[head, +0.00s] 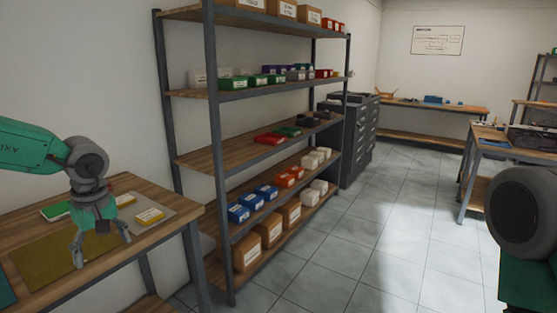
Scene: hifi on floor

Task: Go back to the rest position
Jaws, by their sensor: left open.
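My left arm comes in from the left. Its gripper (101,254) is open and points down over the wooden table (178,194) at the lower left. Nothing shows between its fingers.
A dark olive mat (50,262) covers the table's front. A metal shelf (225,160) with coloured boxes stands right of the table. A grey drawer cabinet (352,140) stands behind it. The tiled floor (350,245) in the middle is clear. Another table (480,158) stands at right.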

